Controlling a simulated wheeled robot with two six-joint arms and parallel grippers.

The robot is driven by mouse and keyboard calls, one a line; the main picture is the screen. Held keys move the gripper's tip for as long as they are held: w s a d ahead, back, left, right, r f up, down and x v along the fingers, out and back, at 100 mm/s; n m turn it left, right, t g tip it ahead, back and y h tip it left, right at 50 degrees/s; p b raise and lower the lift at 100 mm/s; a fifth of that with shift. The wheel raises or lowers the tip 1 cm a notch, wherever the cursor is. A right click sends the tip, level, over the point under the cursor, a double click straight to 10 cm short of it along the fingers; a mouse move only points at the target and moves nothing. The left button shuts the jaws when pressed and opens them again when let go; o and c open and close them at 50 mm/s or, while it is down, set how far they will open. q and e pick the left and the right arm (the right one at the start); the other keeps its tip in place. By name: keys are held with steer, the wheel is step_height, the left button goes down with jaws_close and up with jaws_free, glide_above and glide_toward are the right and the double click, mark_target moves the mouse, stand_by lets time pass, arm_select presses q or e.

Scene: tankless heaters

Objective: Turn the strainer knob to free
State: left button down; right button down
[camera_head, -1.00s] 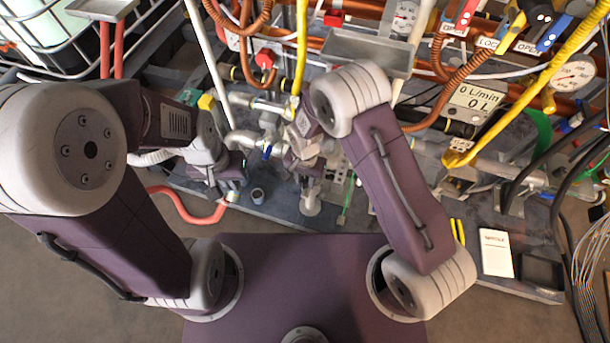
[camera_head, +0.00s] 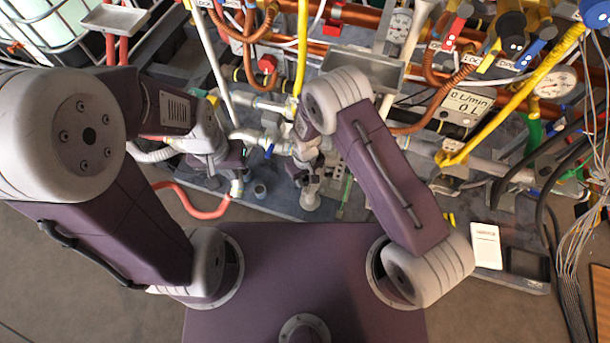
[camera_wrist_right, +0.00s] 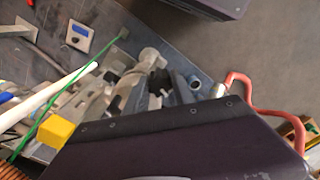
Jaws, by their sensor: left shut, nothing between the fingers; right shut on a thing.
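My right gripper (camera_head: 309,184) points down among the pipe fittings at the middle of the bench. It is shut on a grey fitting (camera_head: 310,201) with a rounded end, which looks like the strainer knob. In the right wrist view the rounded grey fitting (camera_wrist_right: 151,60) shows beyond my dark wrist housing; the exact contact is hidden. I cannot read the knob's angle. A small dark cup-like part (camera_head: 260,190) stands between the two grippers.
A red hose (camera_head: 190,202) curves at the left. Yellow pipes (camera_head: 300,50), copper pipes and metal trays (camera_head: 360,68) crowd the back. A white box (camera_head: 486,246) lies at the right.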

mark_target(305, 178)
steer(key=shift+n+p, duration=0.6)
steer(key=shift+n, duration=1.5)
steer(key=c, duration=1.1)
jaws_free()
steer(key=shift+o, duration=0.2)
step_height(305, 178, up, 8)
steer(key=shift+f+p, duration=0.25)
steer(key=shift+p, duration=0.9)
